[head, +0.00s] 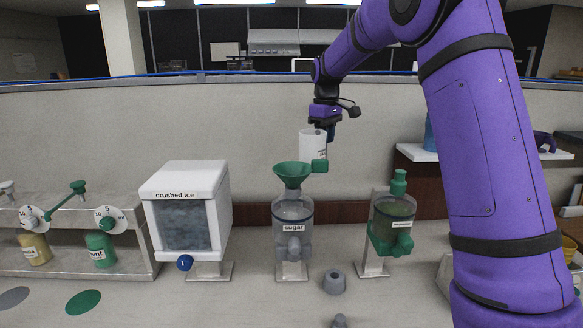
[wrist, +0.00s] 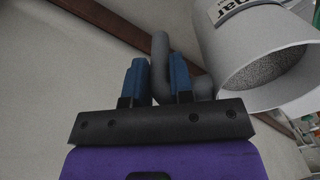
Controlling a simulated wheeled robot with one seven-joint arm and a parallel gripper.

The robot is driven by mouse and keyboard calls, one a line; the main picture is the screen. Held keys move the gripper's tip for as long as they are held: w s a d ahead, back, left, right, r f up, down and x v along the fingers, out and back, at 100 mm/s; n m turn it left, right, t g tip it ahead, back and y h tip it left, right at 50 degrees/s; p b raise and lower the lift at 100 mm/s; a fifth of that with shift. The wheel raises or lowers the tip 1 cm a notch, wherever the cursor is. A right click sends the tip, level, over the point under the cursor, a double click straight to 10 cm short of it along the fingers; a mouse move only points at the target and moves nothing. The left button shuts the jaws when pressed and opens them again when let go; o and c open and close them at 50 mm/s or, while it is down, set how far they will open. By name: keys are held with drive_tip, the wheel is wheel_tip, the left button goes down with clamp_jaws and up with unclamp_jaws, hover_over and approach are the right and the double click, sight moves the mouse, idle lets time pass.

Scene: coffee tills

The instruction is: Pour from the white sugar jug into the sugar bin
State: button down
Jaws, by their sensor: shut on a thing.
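The white sugar jug (head: 311,143) hangs just above and slightly right of the sugar bin's green funnel. It looks nearly upright in the head view. My gripper (head: 328,132) is shut on its grey handle (wrist: 161,55); the blue fingers (wrist: 157,80) sit either side of the handle. In the wrist view the jug (wrist: 258,50) shows its open mouth, with grainy sugar (wrist: 262,68) inside and part of a label. The sugar bin (head: 292,215) is clear, labelled "sugar", with a wide green funnel (head: 293,172) on top. No falling sugar shows.
A crushed ice box (head: 186,180) stands left of the bin. A green-topped dispenser (head: 395,215) stands to the right. A small grey cup-shaped piece (head: 334,282) sits on the counter in front. A white shelf (head: 416,152) is behind right. My arm covers much of the right side.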

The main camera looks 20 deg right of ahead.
drive_tip(key=shift+s+a+f, duration=0.1)
drive_tip(key=shift+f, duration=0.8)
drive_tip(key=shift+s+a+r+t+h, duration=0.55)
drive_tip(key=shift+r+h, duration=0.1)
drive_tip(key=shift+r, duration=0.7)
drive_tip(key=shift+s+a+r+t+h, duration=0.45)
drive_tip(key=shift+r+t+h, duration=0.2)
drive_tip(key=shift+r, duration=0.65)
drive_tip(key=shift+s+a+r+t+h, duration=0.5)
drive_tip(key=shift+a+r+h, duration=0.15)
drive_tip(key=shift+r, duration=0.7)
drive_tip(key=shift+s+a+r+t+h, duration=0.35)
drive_tip(key=shift+s+a+r+h, duration=0.1)
drive_tip(key=shift+a+r, duration=0.1)
drive_tip(key=shift+s+a+r+t+h, duration=0.35)
drive_tip(key=shift+a+r+h, duration=0.1)
drive_tip(key=shift+r, duration=0.1)
drive_tip(key=shift+s+a+r+t+h, duration=0.4)
drive_tip(key=shift+a+r+t+h, duration=0.1)
drive_tip(key=shift+r+t+h, duration=0.25)
drive_tip(key=shift+s+a+h, duration=0.25)
drive_tip(key=shift+h, duration=0.15)
idle(0.9)
